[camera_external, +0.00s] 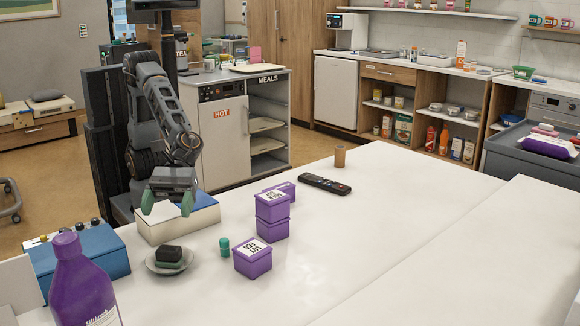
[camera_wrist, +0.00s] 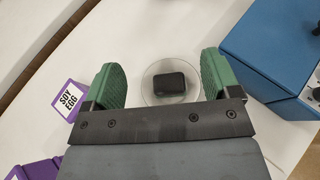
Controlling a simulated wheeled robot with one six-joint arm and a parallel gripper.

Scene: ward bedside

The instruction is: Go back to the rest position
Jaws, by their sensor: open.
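My gripper (camera_external: 168,199) is at the end of my bent arm, pointing down over the near left part of the white table (camera_external: 400,235). Its green fingers are apart with nothing between them. In the wrist view my gripper (camera_wrist: 160,88) has its two green fingers to either side of a round dish (camera_wrist: 152,97) holding a black block (camera_wrist: 170,83). The external view shows the dish (camera_external: 150,266) below my gripper and apart from it, with the black block (camera_external: 169,253) on top of a dark green piece (camera_external: 172,265).
Purple labelled boxes (camera_external: 252,260) stand right of the dish, some stacked. A small teal item (camera_external: 224,246), a blue box (camera_external: 95,252), a purple bottle (camera_external: 80,285) and a white-and-blue box (camera_external: 165,230) are close by. A remote (camera_external: 325,184) and brown cup (camera_external: 340,157) lie further back. The table's right side is clear.

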